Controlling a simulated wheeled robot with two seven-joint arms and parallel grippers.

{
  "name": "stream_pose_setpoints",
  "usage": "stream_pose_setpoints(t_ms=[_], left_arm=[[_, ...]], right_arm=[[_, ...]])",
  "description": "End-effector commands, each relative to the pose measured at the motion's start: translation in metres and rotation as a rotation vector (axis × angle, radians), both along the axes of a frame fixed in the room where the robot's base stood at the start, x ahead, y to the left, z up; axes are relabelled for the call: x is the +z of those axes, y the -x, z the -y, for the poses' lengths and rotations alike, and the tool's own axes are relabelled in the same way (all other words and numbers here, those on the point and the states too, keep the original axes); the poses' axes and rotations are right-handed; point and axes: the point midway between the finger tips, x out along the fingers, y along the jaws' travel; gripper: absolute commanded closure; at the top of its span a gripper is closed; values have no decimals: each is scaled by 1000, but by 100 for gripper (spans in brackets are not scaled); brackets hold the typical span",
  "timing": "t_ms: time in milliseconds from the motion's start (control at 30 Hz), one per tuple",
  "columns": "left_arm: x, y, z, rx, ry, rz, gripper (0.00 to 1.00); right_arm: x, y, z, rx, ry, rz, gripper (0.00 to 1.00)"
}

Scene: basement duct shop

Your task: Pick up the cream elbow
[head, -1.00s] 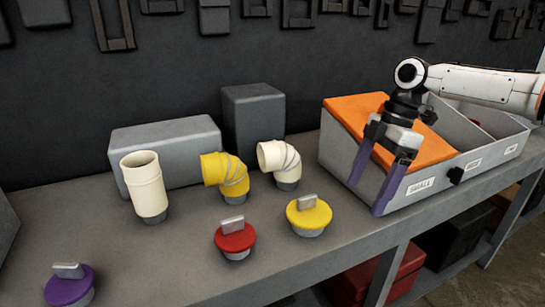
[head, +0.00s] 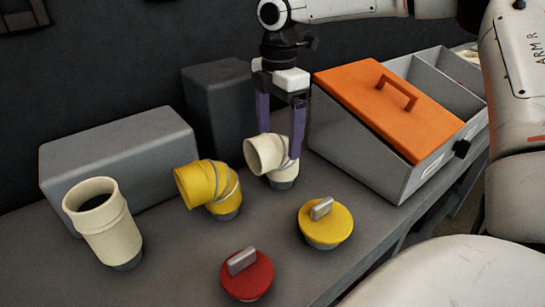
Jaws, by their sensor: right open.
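The cream elbow (head: 268,157) stands on the bench, its open mouth facing left and its grey collar at the bottom. My right gripper (head: 280,148) points down over it from above. Its two purple fingers are open, one on the far left side of the elbow and one at its right side. The left finger's tip is hidden behind the elbow. I cannot tell whether either finger touches it. My left gripper is not in view.
A yellow elbow (head: 212,188) stands close left of the cream one, and a cream straight pipe (head: 105,225) farther left. Yellow (head: 326,222) and red (head: 246,276) caps sit in front. Grey blocks (head: 120,160) stand behind. A bin with an orange lid (head: 385,98) is at right.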

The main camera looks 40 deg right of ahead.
Motion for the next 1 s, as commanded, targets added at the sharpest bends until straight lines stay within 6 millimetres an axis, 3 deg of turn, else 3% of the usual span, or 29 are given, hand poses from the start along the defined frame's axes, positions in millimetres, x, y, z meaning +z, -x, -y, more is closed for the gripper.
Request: stream_pose_setpoints(t_ms=[500, 767, 1000], left_arm=[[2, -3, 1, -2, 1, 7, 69], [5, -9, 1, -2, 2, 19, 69], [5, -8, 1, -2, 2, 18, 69]], right_arm=[[-57, 2, -8, 0, 0, 0, 17], [-59, 2, -8, 0, 0, 1, 17], [-59, 2, -8, 0, 0, 1, 58]])
